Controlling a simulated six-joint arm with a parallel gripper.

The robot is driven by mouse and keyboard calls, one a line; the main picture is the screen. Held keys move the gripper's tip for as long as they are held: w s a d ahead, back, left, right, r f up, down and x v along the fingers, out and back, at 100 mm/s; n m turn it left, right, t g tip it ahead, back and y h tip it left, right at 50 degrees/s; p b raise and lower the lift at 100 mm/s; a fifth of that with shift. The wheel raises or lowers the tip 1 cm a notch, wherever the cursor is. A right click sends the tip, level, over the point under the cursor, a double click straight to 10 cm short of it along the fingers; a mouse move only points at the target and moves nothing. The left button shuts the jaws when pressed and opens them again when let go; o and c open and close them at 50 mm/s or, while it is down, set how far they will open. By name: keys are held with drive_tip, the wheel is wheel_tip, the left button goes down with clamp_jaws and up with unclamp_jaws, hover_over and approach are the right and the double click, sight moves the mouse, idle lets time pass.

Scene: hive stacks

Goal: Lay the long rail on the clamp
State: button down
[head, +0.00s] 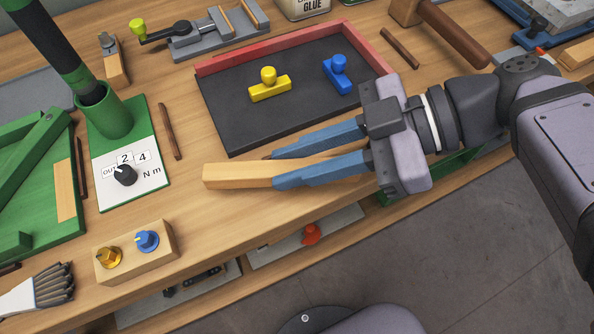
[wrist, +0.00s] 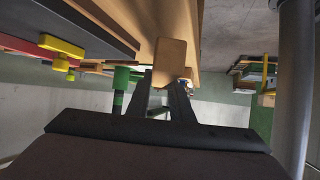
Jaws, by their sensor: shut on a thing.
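My gripper (head: 276,168), with two blue fingers, is shut on a pale wooden rail (head: 232,176) over the front part of the bench. The rail's blunt end sticks out to the left past the fingertips, and part of it lies between the fingers. In the wrist view the rail (wrist: 169,65) shows between the dark fingers of my gripper (wrist: 162,80). A grey clamp (head: 195,43) with a black handle and yellow-green knob is at the back left, with wooden strips on its right part. I cannot tell whether the rail touches the bench.
A dark tray (head: 235,125) with red walls holds a yellow piece (head: 269,87) and a blue piece (head: 339,73). A green torque stand (head: 107,119) and a wooden knob block (head: 160,262) are on the left. A mallet (head: 450,32) lies at the back right.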

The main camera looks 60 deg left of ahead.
drive_tip(key=shift+f, duration=1.8)
drive_tip(key=shift+f+b, duration=0.25)
drive_tip(key=shift+b, duration=0.25)
drive_tip(key=c, duration=1.6)
unclamp_jaws()
drive_tip(key=shift+r, duration=0.1)
drive_tip(key=shift+o, duration=0.2)
drive_tip(key=shift+r, duration=0.1)
drive_tip(key=shift+r+p, duration=0.15)
drive_tip(key=shift+p, duration=0.3)
drive_tip(key=v, duration=1.2)
drive_tip(key=shift+p, duration=0.3)
